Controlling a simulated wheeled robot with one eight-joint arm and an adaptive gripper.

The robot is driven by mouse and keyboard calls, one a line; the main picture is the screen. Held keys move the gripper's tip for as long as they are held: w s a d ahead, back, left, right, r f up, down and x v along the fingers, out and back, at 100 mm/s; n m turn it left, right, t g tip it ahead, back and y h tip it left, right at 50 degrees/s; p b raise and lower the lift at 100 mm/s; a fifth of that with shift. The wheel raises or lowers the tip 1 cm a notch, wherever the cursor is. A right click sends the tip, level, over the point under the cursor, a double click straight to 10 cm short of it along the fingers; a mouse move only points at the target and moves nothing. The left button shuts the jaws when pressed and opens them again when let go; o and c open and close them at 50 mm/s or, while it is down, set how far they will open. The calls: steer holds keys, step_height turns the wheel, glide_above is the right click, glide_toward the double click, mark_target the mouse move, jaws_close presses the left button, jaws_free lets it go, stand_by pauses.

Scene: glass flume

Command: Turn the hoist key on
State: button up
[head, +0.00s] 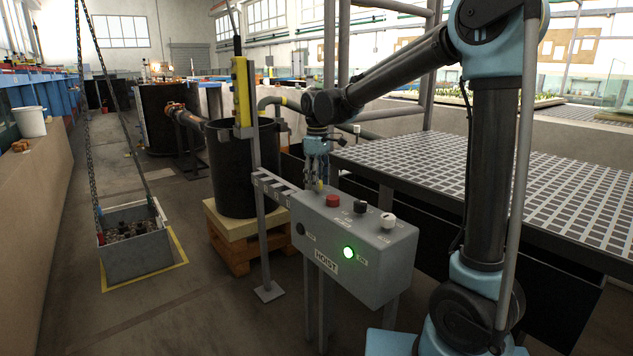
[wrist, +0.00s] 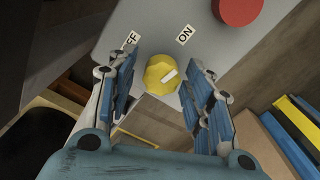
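The hoist key is a round yellow knob (wrist: 161,73) on the grey hoist box (head: 356,250). In the wrist view its white mark lies on its right part, slanting up to the right, on the side of the ON label (wrist: 185,35). The OFF label (wrist: 130,41) is at upper left, partly covered by a finger. My gripper (wrist: 163,85) is open, with one finger on each side of the knob and gaps to it. In the head view my gripper (head: 317,178) is at the box's back left corner and mostly hides the knob. A green lamp (head: 348,252) is lit on the box front.
A red button (head: 332,200) sits close to the key, with black (head: 359,207) and white (head: 387,220) knobs further right. A yellow pendant (head: 241,92) stands on a post at left. A grated platform (head: 500,180) is behind. A gravel-filled bin (head: 135,245) hangs on chains at left.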

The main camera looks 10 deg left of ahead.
steer(key=c, duration=0.7)
steer(key=shift+w+n, duration=0.1)
steer(key=shift+n, duration=1)
steer(key=o, duration=1.1)
steer(key=shift+w, duration=0.1)
